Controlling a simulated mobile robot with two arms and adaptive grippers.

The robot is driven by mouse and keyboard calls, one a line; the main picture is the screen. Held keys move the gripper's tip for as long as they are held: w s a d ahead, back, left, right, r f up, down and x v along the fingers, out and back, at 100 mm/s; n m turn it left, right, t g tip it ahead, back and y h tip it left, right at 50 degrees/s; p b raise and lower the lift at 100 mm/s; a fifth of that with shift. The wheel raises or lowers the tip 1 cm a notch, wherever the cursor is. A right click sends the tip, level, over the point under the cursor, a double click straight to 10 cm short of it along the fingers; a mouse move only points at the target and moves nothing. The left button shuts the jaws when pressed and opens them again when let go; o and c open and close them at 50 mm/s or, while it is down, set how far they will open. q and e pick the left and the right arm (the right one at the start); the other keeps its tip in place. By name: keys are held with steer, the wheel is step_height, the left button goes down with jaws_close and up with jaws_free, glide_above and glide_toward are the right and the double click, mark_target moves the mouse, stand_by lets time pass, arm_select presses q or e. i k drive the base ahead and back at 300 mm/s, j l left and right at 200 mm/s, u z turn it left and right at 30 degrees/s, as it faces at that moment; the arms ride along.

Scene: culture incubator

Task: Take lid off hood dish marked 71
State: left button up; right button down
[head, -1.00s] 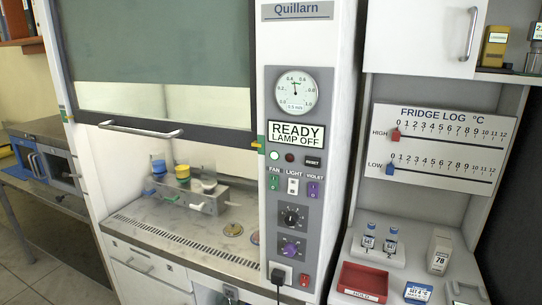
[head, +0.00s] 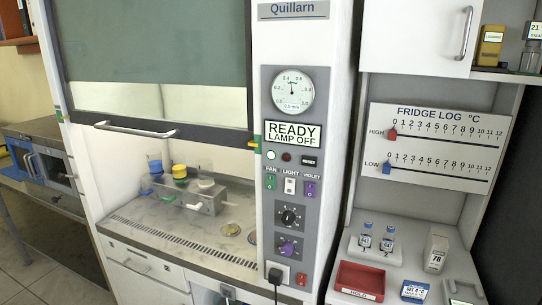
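Inside the hood (head: 150,222), a round yellowish dish (head: 231,229) lies on the work surface towards the right, and part of a second dish (head: 252,237) shows at the control column's edge. Their markings are too small to read, so I cannot tell which is 71 or whether lids are on. The glass sash (head: 150,60) is partly raised, with a grey handle (head: 137,130) along its lower edge. Neither of my grippers is in view.
A metal rack (head: 195,195) with blue and yellow containers (head: 179,172) stands at the back of the hood. The control panel (head: 290,160) reads READY, LAMP OFF. On the right bench are a red HOLD tray (head: 360,281), two vials (head: 376,238) and a box marked 78 (head: 436,250). The hood's front is clear.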

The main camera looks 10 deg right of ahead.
mark_target(229, 226)
steer(key=i+j+z, duration=0.1)
steer(key=i+z, duration=0.2)
steer(key=i, duration=0.2)
steer(key=i+j+z, duration=0.25)
steer(key=i, duration=0.2)
steer(key=i+j+z, duration=0.3)
steer(key=i, duration=0.15)
